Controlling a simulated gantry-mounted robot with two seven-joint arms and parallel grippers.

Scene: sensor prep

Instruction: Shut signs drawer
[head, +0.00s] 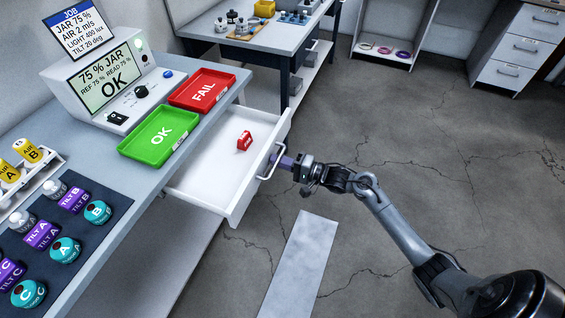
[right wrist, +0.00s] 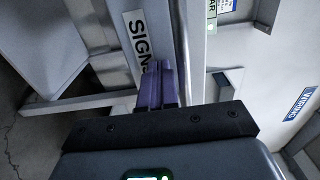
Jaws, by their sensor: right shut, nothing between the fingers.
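The white signs drawer (head: 207,187) stands pulled out from under the workbench, with a small red sign (head: 244,141) lying inside. Its front carries a metal bar handle (head: 269,163). My right gripper (head: 284,161) is at the handle from the outer side, with its purple fingers shut and nothing between them. In the right wrist view the shut fingers (right wrist: 158,88) are close to the drawer front beside the label reading "SIGN" (right wrist: 138,40); whether they touch it I cannot tell. My left gripper is not in view.
The workbench (head: 128,182) holds a green OK tray (head: 147,151), a red FAIL tray (head: 188,103), a display unit (head: 105,88) and several labelled sensors. A second bench (head: 276,38) stands behind. The floor (head: 420,130) to the right is clear.

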